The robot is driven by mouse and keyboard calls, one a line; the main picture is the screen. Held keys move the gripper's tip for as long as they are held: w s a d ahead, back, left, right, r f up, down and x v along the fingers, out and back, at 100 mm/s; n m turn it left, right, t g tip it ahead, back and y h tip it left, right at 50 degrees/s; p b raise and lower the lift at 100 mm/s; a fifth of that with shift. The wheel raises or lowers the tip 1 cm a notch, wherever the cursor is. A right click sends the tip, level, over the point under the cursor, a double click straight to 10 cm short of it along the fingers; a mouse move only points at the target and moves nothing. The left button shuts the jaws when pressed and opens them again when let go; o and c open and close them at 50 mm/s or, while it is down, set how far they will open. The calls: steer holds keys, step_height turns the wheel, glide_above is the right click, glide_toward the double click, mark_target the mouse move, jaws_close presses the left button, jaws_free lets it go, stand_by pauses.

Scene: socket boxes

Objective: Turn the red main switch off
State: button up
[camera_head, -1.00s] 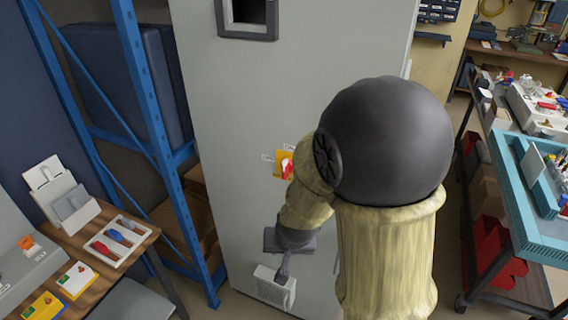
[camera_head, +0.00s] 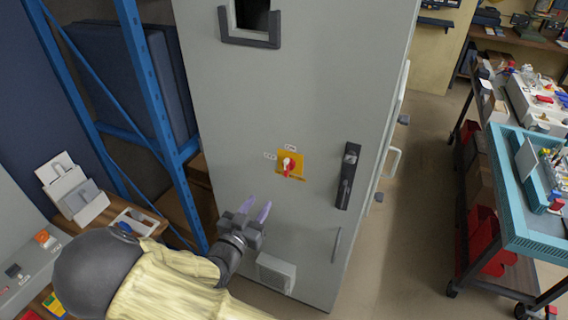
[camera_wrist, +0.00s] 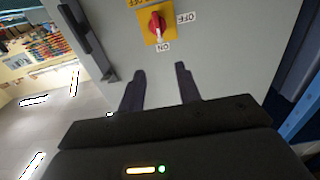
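The red main switch (camera_head: 288,165) is a red knob on a yellow plate, on the front of a tall grey cabinet (camera_head: 240,120). In the wrist view the switch (camera_wrist: 156,24) is at the top centre, with its knob roughly upright in the picture. An ON label is below it and an OFF label to its right. My gripper (camera_head: 257,207) is open and empty, below and left of the switch in the head view. Its fingers point up toward the switch in the wrist view (camera_wrist: 160,69), and a gap separates them from it.
A black door handle (camera_head: 347,176) stands right of the switch. A grey vent box (camera_head: 276,273) is low on the cabinet. A blue shelf rack (camera_head: 150,90) is at left, a teal-edged cart (camera_head: 520,228) at right, with open floor between cart and cabinet.

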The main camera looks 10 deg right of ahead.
mark_target(285, 165)
steer(key=shift+w+d, duration=0.1)
steer(key=shift+w, duration=0.05)
steer(key=p+x, duration=0.6)
steer(key=x, duration=1)
steer(key=shift+w+d+f+p, duration=0.15)
steer(key=shift+w+d+p, duration=0.25)
steer(key=shift+w, duration=0.15)
jaws_close()
